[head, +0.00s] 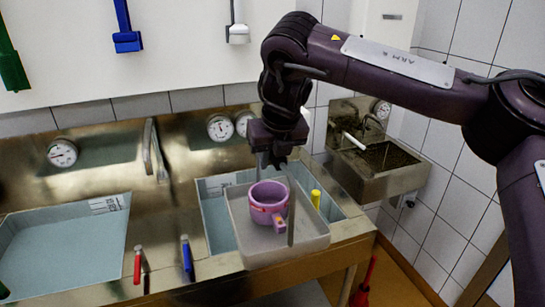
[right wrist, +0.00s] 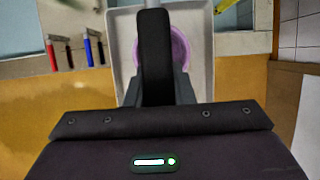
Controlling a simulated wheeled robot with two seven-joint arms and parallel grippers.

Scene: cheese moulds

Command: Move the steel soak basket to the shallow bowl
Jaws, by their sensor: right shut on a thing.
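My right gripper (head: 276,158) is shut and points down over the pale grey tray (head: 312,243). A thin grey upright strip (head: 291,222) hangs under it, in front of the pink cup. I cannot tell whether this strip is part of the steel soak basket; no basket shape shows clearly. In the right wrist view a dark finger (right wrist: 155,55) covers the middle, with a light grey piece (right wrist: 152,5) beyond it. The pale tray (right wrist: 125,25) is shallow and may be the bowl; I cannot tell. My left gripper is not in view.
A pink cup with a handle (head: 262,200) stands in the tray. A yellow cylinder (head: 316,199) is to its right. A left basin (head: 70,250), red tap lever (head: 137,266) and blue lever (head: 187,258) lie left. A small sink (head: 385,181) is at back right.

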